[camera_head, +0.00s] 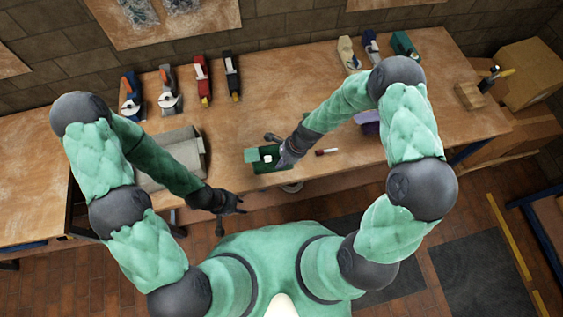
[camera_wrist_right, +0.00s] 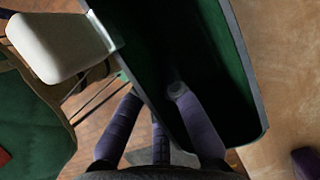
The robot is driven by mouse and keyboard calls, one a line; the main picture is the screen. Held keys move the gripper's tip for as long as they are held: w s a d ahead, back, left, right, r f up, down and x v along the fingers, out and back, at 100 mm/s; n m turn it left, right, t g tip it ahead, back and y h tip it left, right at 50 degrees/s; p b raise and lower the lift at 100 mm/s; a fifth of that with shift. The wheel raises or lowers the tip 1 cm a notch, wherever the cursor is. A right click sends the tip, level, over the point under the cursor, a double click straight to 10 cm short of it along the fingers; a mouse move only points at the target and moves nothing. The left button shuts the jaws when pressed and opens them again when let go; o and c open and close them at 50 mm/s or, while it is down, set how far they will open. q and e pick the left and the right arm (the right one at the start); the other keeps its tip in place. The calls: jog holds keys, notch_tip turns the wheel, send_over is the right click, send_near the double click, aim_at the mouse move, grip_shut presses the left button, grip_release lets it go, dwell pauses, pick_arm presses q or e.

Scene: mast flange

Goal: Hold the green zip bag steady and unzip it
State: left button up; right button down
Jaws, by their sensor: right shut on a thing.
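The green zip bag (camera_head: 253,156) lies on the wooden table near its front edge. In the right wrist view the bag (camera_wrist_right: 238,70) is close up, with a grey rim, a dark hollow between its green walls and a pale, rounded piece (camera_wrist_right: 58,45) beside it. My right gripper (camera_head: 280,158) is at the bag's right end, shut on it; its fingers (camera_wrist_right: 163,105) reach the grey rim, though the exact contact is partly hidden. My left gripper (camera_head: 232,208) is empty and open, in front of the table edge, apart from the bag. I cannot make out the zip slider.
Bare table lies behind the bag.

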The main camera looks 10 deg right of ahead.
jog(key=shift+w+f+b, duration=0.7)
jog(key=shift+w+f, duration=0.3)
jog(key=shift+w, duration=0.1)
jog(key=shift+w+f+b, duration=1.55)
jog(key=shift+w+f, duration=0.15)
jog(key=shift+w, duration=0.15)
jog(key=shift+w+a+f+b, duration=0.1)
jog(key=shift+w+f+b, duration=1.6)
jog(key=shift+w+b, duration=0.25)
jog(key=shift+w+f+b, duration=1.7)
jog(key=shift+w+b, duration=0.1)
jog(key=shift+b, duration=0.15)
jog(key=shift+w, duration=0.2)
jog(key=shift+f+b, duration=0.3)
